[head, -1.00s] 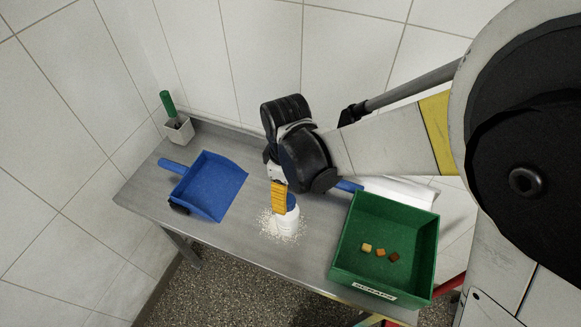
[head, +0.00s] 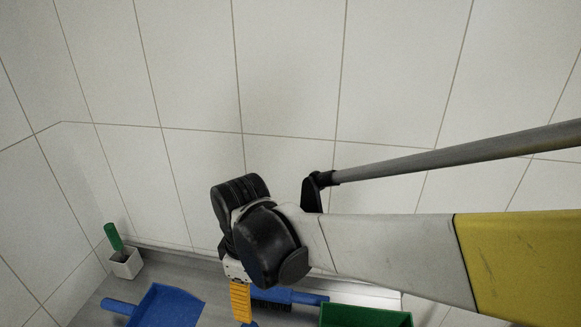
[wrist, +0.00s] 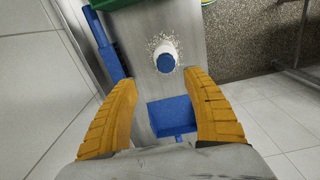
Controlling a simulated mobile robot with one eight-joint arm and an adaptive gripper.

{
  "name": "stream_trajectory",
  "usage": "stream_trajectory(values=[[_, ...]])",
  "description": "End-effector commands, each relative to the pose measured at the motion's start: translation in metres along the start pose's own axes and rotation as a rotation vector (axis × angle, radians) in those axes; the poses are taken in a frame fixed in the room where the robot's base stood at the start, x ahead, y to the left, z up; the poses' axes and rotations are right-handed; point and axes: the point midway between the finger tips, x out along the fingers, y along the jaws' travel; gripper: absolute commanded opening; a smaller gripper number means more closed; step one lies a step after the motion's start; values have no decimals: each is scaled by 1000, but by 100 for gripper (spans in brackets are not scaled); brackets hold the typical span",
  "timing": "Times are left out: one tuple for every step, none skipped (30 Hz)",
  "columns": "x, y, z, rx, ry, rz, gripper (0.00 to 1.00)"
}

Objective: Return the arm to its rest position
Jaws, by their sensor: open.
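My gripper (wrist: 164,95) is open, its two yellow fingers spread apart with nothing between them in the wrist view. In the head view one yellow finger of my gripper (head: 241,305) shows low in the picture, pointing down. In the wrist view a white container with a blue cap (wrist: 166,62) stands upright beyond the fingertips, clear of them, with pale crumbs scattered around it. The arm (head: 390,250) reaches in from the right in the head view, above the table.
The metal table (head: 95,305) stands against tiled walls. A blue dustpan (head: 168,308) lies left; it also shows in the wrist view (wrist: 172,116). A blue brush (head: 290,296) and green bin (head: 365,317) lie right. A white pot (head: 126,263) holds a green-handled tool.

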Motion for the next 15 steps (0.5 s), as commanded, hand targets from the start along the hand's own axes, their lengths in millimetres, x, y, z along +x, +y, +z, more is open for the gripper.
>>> stream_trajectory(values=[[-3,6,16,57,16,15,59],[-6,11,26,100,29,27,59],[-10,17,42,167,49,46,59],[-14,22,55,223,66,62,59],[-17,26,69,282,84,79,59],[-21,31,88,361,109,103,59],[-23,34,102,421,128,120,59],[-26,36,116,481,147,138,59],[-28,38,134,559,173,162,59],[-29,40,148,618,192,179,59],[-30,40,161,677,212,198,59],[-31,40,179,755,238,222,59],[-31,40,192,813,259,241,59],[-31,39,205,870,279,260,59],[-30,37,221,944,306,284,59]])
